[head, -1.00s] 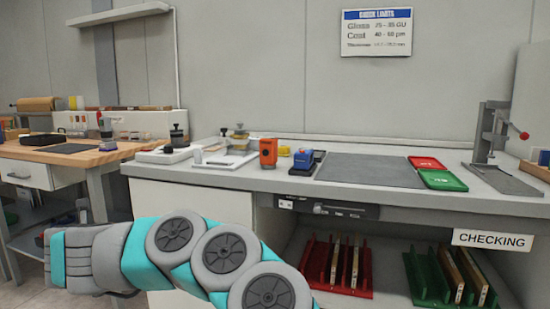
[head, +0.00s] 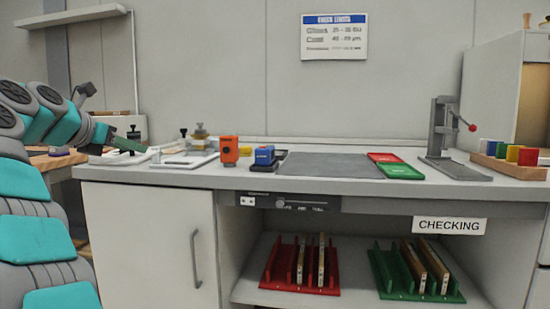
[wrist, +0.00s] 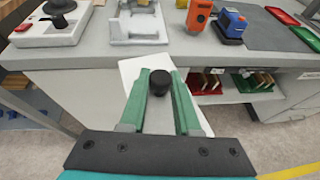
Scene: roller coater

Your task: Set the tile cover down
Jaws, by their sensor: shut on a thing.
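The tile cover (wrist: 132,68) is a flat white plate with a black knob (wrist: 159,82) on top. In the wrist view my gripper (wrist: 160,76) is shut on the knob, with one green finger on each side. The cover hangs in front of the checking bench's front edge, apart from the worktop. In the head view my gripper (head: 130,146) is at the bench's left end, and I cannot clearly make out the cover there. A light grey frame-like fixture (wrist: 120,30) lies on the worktop just beyond the cover.
A white base with a black knob (wrist: 50,32) stands left of the fixture. An orange device (head: 229,151) and a blue device (head: 265,158) stand to its right. A grey mat (head: 325,165), red tray (head: 384,157) and green tray (head: 400,171) lie farther right.

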